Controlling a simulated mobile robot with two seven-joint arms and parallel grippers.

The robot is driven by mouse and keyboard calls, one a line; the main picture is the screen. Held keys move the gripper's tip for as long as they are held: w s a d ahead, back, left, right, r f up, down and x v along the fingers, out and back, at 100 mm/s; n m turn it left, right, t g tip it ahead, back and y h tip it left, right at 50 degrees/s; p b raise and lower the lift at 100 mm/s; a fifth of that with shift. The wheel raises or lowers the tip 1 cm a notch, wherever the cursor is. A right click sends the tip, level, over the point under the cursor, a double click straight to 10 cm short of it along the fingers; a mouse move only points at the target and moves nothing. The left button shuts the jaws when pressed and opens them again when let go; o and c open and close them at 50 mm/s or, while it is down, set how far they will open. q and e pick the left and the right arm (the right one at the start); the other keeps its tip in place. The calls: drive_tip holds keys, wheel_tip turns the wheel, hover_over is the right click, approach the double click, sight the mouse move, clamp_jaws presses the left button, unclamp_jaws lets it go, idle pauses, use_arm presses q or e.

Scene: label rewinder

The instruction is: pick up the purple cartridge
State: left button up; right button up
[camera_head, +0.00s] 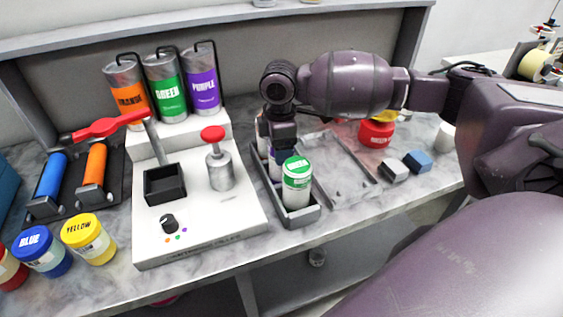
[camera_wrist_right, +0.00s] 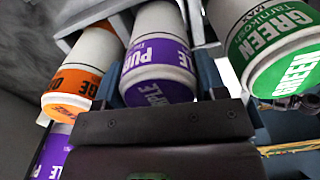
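The purple cartridge (camera_wrist_right: 158,62) is white with a purple label and lid. In the right wrist view it lies between the two fingers of my right gripper (camera_wrist_right: 160,78). In the head view my right gripper (camera_head: 283,150) points down over the grey tray (camera_head: 302,215), behind the green cartridge (camera_head: 297,180), and mostly hides the purple one. The fingers flank the purple cartridge closely; whether they touch it I cannot tell. The green cartridge (camera_wrist_right: 280,55) and an orange cartridge (camera_wrist_right: 75,75) are on either side of it in the wrist view. My left gripper is not in view.
A white machine (camera_head: 200,215) with a red-handled lever (camera_head: 105,127) and a red-topped plunger (camera_head: 218,160) stands left of the tray. Blue (camera_head: 42,250) and yellow (camera_head: 88,238) jars stand front left. Small grey (camera_head: 393,170) and blue (camera_head: 418,161) blocks lie to the right.

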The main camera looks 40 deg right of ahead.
drive_tip(key=c, duration=0.5)
